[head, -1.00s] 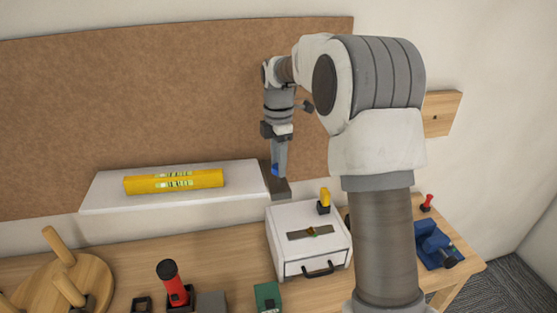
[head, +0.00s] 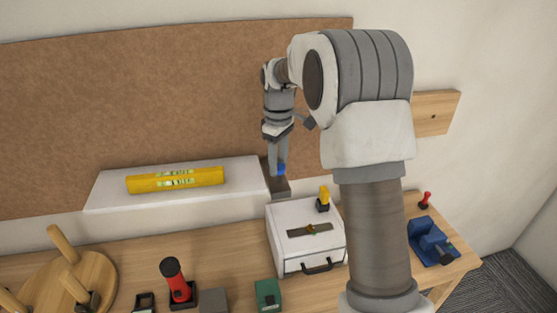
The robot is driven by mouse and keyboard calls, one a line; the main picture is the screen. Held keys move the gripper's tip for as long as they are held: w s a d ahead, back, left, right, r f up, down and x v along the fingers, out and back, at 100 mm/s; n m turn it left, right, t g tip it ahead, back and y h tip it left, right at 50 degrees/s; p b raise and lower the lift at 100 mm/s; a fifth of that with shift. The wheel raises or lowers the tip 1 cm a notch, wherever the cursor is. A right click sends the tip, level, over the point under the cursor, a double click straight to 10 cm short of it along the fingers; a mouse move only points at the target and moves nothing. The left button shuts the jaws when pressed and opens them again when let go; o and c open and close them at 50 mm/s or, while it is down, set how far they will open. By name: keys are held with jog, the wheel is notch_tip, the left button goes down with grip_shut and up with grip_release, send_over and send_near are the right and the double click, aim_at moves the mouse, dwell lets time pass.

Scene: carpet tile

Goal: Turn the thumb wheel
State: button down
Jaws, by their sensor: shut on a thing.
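A small blue part (head: 282,169), which looks like the thumb wheel, sits just above a grey block (head: 279,188) at the right end of the white shelf. My gripper (head: 277,168) points down at it from above. Its two fingers are shut on the blue part, one on each side. Much of the blue part is hidden by the fingers, so its exact angle cannot be told.
A yellow spirit level (head: 176,180) lies on the white shelf (head: 110,199). Below stands a white box (head: 290,254) with a yellow-handled piece (head: 324,195) on top. A red-handled tool (head: 173,273), a green block (head: 267,293) and a blue vise (head: 431,240) are on the bench.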

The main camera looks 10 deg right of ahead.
jog(key=m, duration=0.4)
jog(key=shift+m, duration=0.4)
jog(key=m+p, duration=0.1)
jog(key=m, duration=0.3)
jog(key=shift+m, duration=0.3)
jog(key=m, duration=0.4)
jog(key=shift+m+p, duration=0.45)
jog(key=shift+m, duration=1.65)
jog(key=shift+c, duration=1.8)
grip_release()
jog(key=shift+r, duration=0.1)
